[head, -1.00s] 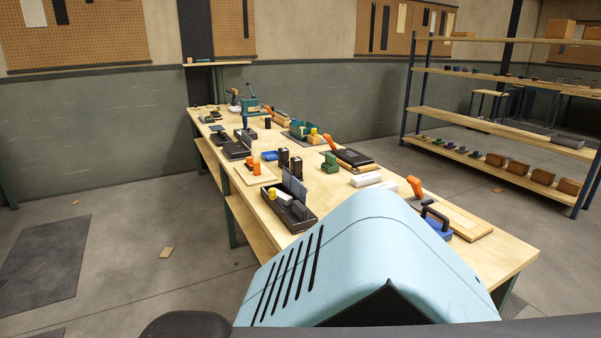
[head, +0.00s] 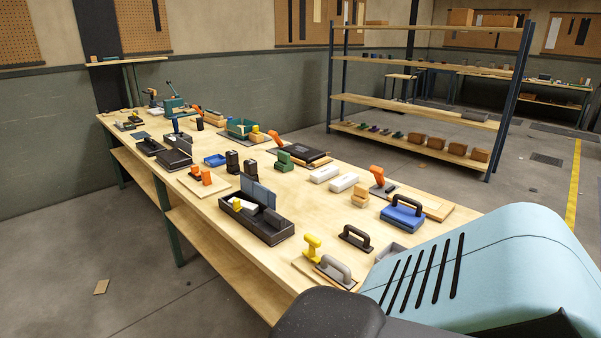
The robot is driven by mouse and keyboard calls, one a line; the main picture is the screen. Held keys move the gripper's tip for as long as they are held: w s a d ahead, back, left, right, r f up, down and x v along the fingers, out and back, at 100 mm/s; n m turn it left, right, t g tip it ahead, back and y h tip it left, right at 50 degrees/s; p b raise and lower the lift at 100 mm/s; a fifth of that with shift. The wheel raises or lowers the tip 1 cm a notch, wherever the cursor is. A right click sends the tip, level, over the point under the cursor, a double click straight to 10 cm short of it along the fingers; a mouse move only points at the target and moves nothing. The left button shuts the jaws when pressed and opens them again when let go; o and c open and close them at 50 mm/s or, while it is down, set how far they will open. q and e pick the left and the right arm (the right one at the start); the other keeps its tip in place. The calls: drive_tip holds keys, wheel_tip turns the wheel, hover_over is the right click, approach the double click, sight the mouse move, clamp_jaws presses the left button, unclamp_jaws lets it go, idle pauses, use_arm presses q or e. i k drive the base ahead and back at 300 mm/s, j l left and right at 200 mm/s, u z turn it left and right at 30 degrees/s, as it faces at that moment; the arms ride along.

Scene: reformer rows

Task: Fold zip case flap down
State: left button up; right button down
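A black open case (head: 262,226) lies on the near left part of the long workbench, in the head view. A blue-grey panel (head: 258,193) stands upright at its back edge, and small white, yellow and dark items show inside. I take this for the zip case with its flap raised, but no zip can be made out. A flat dark case (head: 298,156) lies shut farther back on the bench. Neither of my grippers is in view.
The workbench (head: 205,207) holds several tools: a blue float with a black handle (head: 403,214), a grey-handled float (head: 335,270), a yellow tool (head: 312,247) and white blocks (head: 342,182). A shelf rack (head: 415,105) stands behind. My light blue body part hides the near right end.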

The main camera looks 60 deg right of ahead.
sight(248, 184)
drive_tip(key=i+l+z, duration=0.15)
drive_tip(key=i+z, duration=0.45)
drive_tip(key=z, duration=0.15)
drive_tip(key=i+z, duration=0.35)
